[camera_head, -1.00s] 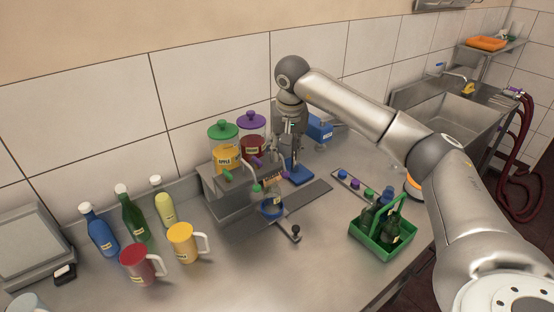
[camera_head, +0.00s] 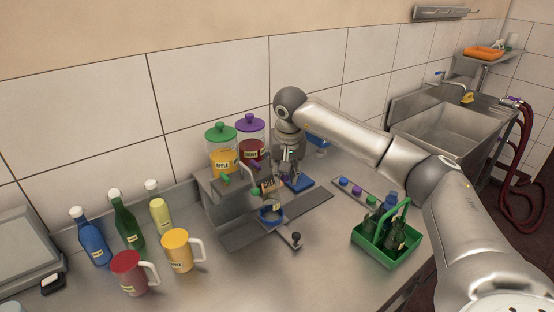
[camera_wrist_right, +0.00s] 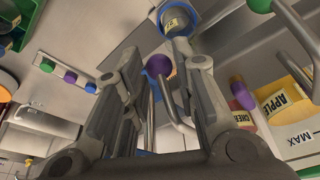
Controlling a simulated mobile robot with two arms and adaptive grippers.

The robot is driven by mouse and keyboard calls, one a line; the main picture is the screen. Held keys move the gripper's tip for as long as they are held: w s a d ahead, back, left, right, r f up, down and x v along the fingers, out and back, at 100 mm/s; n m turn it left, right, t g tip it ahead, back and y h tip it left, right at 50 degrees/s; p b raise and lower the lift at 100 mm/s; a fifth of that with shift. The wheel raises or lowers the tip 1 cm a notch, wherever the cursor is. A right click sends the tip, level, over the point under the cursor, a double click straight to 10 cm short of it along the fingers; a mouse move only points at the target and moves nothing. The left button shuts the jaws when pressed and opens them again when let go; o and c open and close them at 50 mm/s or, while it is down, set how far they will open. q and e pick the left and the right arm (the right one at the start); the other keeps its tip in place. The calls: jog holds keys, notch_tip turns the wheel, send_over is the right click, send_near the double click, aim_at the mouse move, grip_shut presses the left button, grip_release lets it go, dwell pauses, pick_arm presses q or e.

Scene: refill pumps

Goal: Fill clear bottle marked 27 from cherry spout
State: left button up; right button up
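The clear bottle (camera_head: 268,216) sits in a blue ring under the spouts; its label shows as 27 in the right wrist view (camera_wrist_right: 172,22). The cherry dispenser (camera_head: 252,146) has a purple lid and red juice, beside the green-lidded yellow apple dispenser (camera_head: 224,160). My right gripper (camera_head: 290,178) is beside the spouts, over the blue pad. In the right wrist view its fingers (camera_wrist_right: 160,62) are apart, with a purple knob (camera_wrist_right: 158,67) showing between them; I cannot tell whether they touch it. The fill level in the bottle is too small to tell. My left gripper is not in view.
A red jug (camera_head: 130,273) and a yellow jug (camera_head: 177,251) stand front left, with several bottles (camera_head: 127,225) behind. A green crate (camera_head: 375,252) holds dark bottles at right. A strip of coloured caps (camera_head: 350,190) lies behind it. The counter front is clear.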

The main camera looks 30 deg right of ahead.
jog(key=shift+c, duration=1.4)
jog(key=shift+f, duration=0.1)
jog(key=shift+f+b, duration=1.4)
jog(key=shift+f, duration=0.85)
jog(key=shift+s+f, duration=0.1)
jog(key=shift+s+a+f, duration=0.1)
jog(key=shift+f, duration=0.15)
jog(key=shift+c, duration=0.3)
dwell(1.3)
dwell(1.7)
